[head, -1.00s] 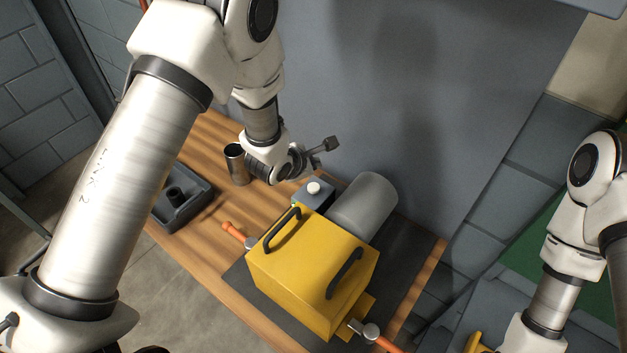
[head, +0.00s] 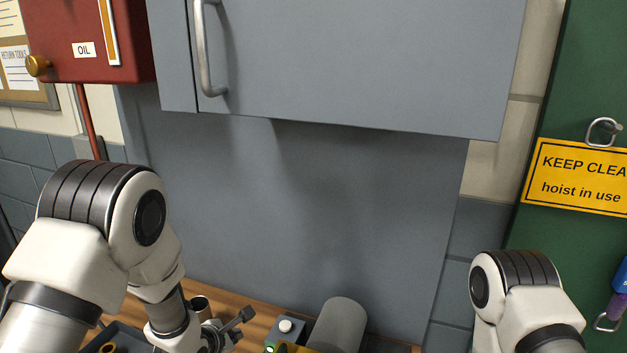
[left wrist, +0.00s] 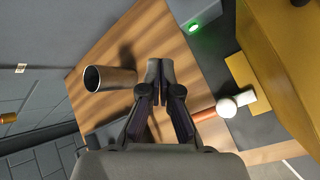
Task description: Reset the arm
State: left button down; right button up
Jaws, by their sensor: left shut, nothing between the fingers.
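My left gripper (head: 238,318) is above the wooden bench at the bottom of the head view. In the left wrist view its two fingers (left wrist: 160,78) are together with nothing between them. The yellow casing (left wrist: 282,55) stands to their right, apart from them; only its top edge shows in the head view. A metal cup (left wrist: 108,79) is left of the fingers, and it also shows in the head view (head: 200,304). My right arm shows at the lower right of the head view, but its gripper is out of frame.
A grey cylinder (head: 340,325) and a small box with a white button (head: 286,326) stand on the bench. A green light (left wrist: 194,28) glows near the casing. A grey cabinet (head: 350,60) hangs above. A red oil box (head: 90,45) is at upper left, a yellow sign (head: 580,178) right.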

pick_arm(q)
jog(key=s+a+f+m+g, duration=0.1)
jog(key=s+f+m, duration=0.2)
jog(key=s, duration=0.2)
jog(key=s+a+f+m+g, duration=0.1)
jog(key=s+a+f+m, duration=0.1)
jog(key=s+f+m, duration=0.2)
jog(key=s+a+f+m+g+y, duration=0.1)
jog(key=s+f+m+g, duration=0.1)
jog(key=s, duration=0.4)
jog(key=shift+s+a+f+m, duration=0.1)
jog(key=shift+a+f+m, duration=0.1)
jog(key=shift+f+m, duration=0.85)
jog(key=s+a+f+m+g+y, duration=0.1)
jog(key=s+a+f+m+g, duration=0.15)
jog(key=s+m, duration=0.55)
jog(key=s+a+f+m+g, duration=0.1)
jog(key=s+f+m+g, duration=0.3)
jog(key=s, duration=0.8)
notch_tip(320, 180, down, 6)
jog(key=t+b, duration=0.1)
jog(key=b, duration=0.6)
jog(key=shift+w+d+f+m+b, duration=0.25)
jog(key=shift+w+m+b, duration=0.1)
jog(key=shift+b, duration=0.05)
jog(key=shift+t, duration=0.25)
